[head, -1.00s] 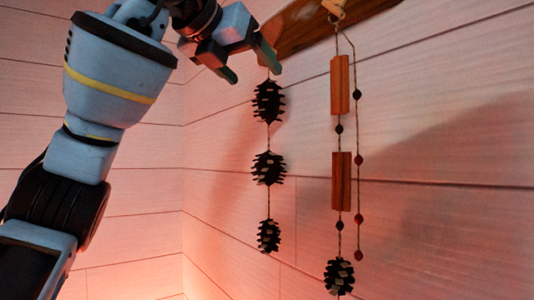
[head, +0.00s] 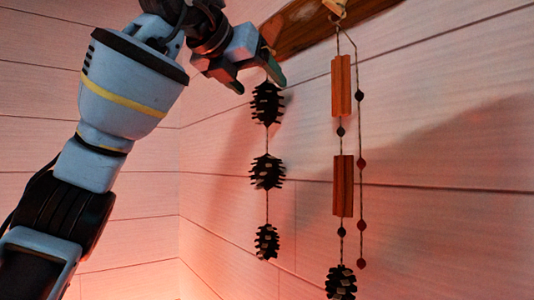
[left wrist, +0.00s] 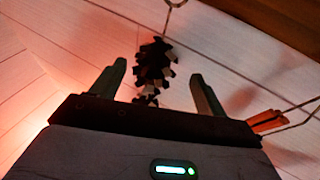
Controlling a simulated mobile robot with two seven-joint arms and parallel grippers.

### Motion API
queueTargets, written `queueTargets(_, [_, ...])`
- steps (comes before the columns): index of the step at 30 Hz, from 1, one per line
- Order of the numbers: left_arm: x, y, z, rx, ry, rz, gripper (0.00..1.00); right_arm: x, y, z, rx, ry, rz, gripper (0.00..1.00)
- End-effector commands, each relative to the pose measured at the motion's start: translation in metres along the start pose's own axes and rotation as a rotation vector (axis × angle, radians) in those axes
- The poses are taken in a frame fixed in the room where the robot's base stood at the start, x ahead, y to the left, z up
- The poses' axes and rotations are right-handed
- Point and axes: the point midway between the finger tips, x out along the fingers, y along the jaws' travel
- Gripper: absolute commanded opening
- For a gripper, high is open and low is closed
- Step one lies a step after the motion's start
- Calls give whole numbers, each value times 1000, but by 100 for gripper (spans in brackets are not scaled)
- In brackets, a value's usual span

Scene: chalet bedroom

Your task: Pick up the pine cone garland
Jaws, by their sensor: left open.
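The pine cone garland (head: 267,172) is a thin string with three dark cones, hanging from a wooden board on the wall. My left gripper (head: 258,84) is open at its top, with the fingertips just above and beside the uppermost cone. In the left wrist view a dark cone (left wrist: 153,66) shows between the two open fingers, with a string loop above it and part of a lower cone below it. Neither finger visibly closes on the string. In the head view the gripper hides the garland's upper end. My right gripper is not in view.
A second hanging string (head: 342,185) with orange wooden blocks, red beads and a bottom cone hangs to the right. The wooden board (head: 300,28) is close above the gripper. The pale plank wall (head: 430,150) lies right behind. Room is free left of the garland.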

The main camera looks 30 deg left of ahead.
Motion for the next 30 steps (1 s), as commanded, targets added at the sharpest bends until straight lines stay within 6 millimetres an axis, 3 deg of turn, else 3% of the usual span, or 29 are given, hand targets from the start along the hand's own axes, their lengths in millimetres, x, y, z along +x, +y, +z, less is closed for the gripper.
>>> queueTargets(7, [34, 4, -1, -1, 4, 0, 74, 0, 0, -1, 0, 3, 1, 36])
queueTargets(17, [39, 4, -1, 0, 2, 0, 74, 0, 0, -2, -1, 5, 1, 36])
queueTargets(30, [39, 4, -1, 0, 2, 0, 17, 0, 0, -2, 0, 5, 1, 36])
